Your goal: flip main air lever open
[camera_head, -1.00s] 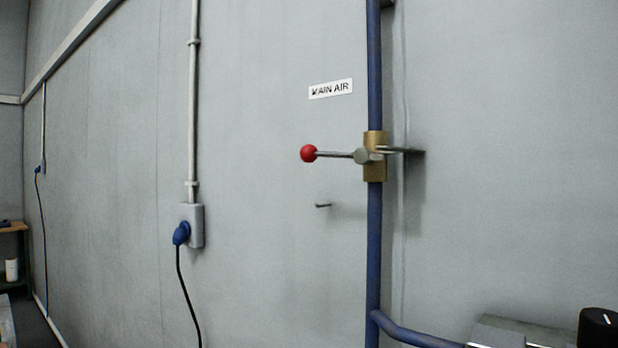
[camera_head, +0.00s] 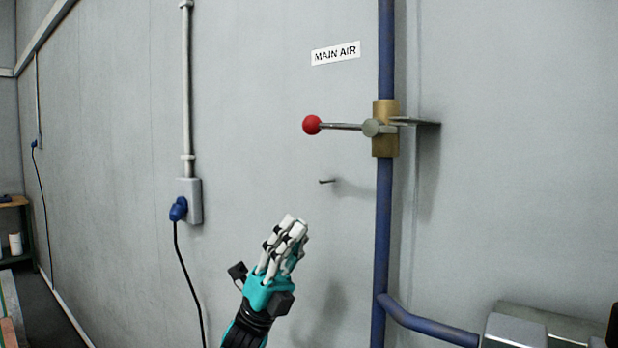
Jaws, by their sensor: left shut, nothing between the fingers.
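The main air lever (camera_head: 343,126) is a thin metal rod with a red ball knob (camera_head: 312,124) at its left end. It lies roughly horizontal, pointing left from a brass valve (camera_head: 385,143) on a vertical blue pipe (camera_head: 384,228). A white label (camera_head: 336,53) reading MAIN AIR is on the wall above. My left gripper (camera_head: 293,226) is shut and empty, pointing up below the red knob, clearly apart from it. My right gripper is not in view.
A small peg (camera_head: 327,182) sticks out of the wall below the lever. A blue branch pipe (camera_head: 425,325) runs right near a grey machine (camera_head: 515,329). A socket box with a blue plug (camera_head: 178,209) and hanging black cable is to the left.

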